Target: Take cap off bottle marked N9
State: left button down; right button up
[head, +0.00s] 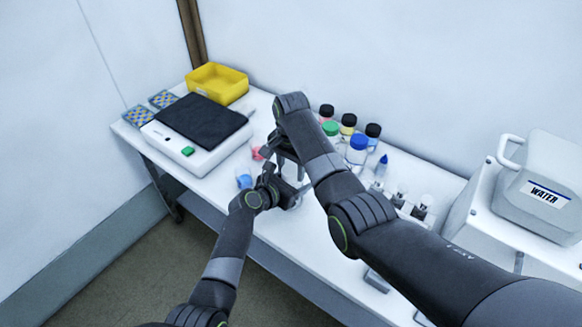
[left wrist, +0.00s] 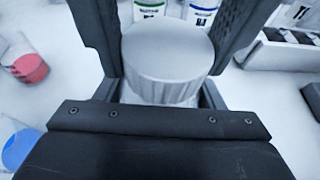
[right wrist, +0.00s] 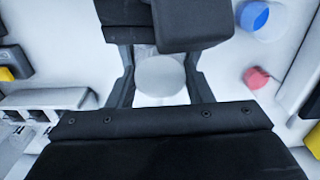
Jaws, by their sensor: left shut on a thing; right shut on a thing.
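A bottle with a pale, ribbed round cap (left wrist: 167,65) is between the fingers of my left gripper (head: 283,187), seen from above at a slant. In the right wrist view the pale round top (right wrist: 160,76) lies between the fingers of my right gripper (head: 285,158), with my left gripper's dark body close by. Both grippers are shut on this one bottle, close together over the table. I cannot tell which part each one grips. The bottle's body and label are mostly hidden, and I cannot read N9.
Bottles with black, green and blue (head: 357,148) caps stand behind.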

jog(key=n, duration=0.5)
jog(key=shift+d, duration=0.1)
jog(key=o, duration=1.1)
jog(key=shift+a, duration=0.2)
jog(key=shift+r, duration=0.1)
